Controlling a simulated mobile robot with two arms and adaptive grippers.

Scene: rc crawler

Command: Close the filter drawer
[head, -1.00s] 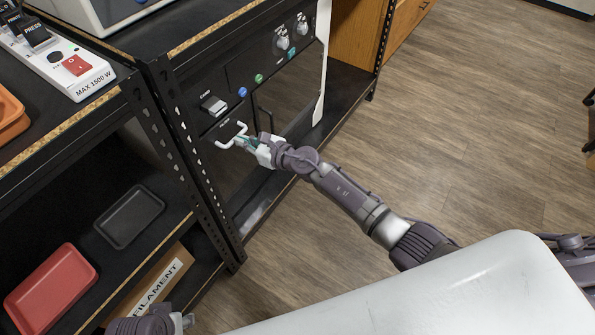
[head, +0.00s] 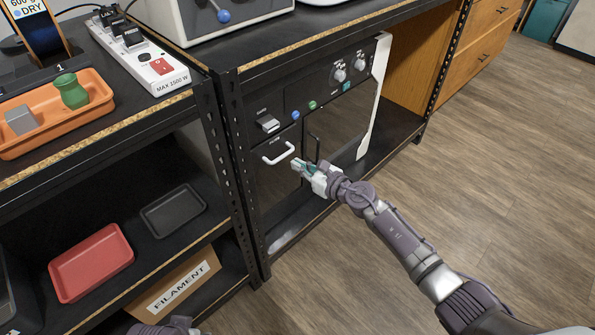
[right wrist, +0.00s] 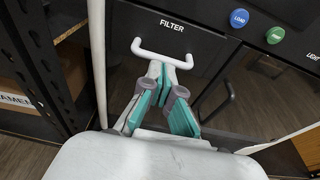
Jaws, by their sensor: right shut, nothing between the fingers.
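The filter drawer (head: 272,185) is a dark front panel low on the left of the black machine. Its white bar handle (head: 278,156) is level, and it also shows in the right wrist view (right wrist: 161,53) under the word FILTER. The panel looks about flush with the machine, but I cannot tell if a small gap remains. My right gripper (head: 296,164) is shut and empty, just right of the handle in the head view. In the right wrist view its fingertips (right wrist: 160,70) point at the handle from below; contact is unclear. My left gripper (head: 168,327) is cut off at the bottom edge.
The machine (head: 335,115) stands in a black shelf rack with a perforated post (head: 236,165) beside the drawer. A dark door handle (right wrist: 216,103) is right of the drawer. Red (head: 92,262) and black (head: 173,210) trays lie on the left shelf. Floor on the right is clear.

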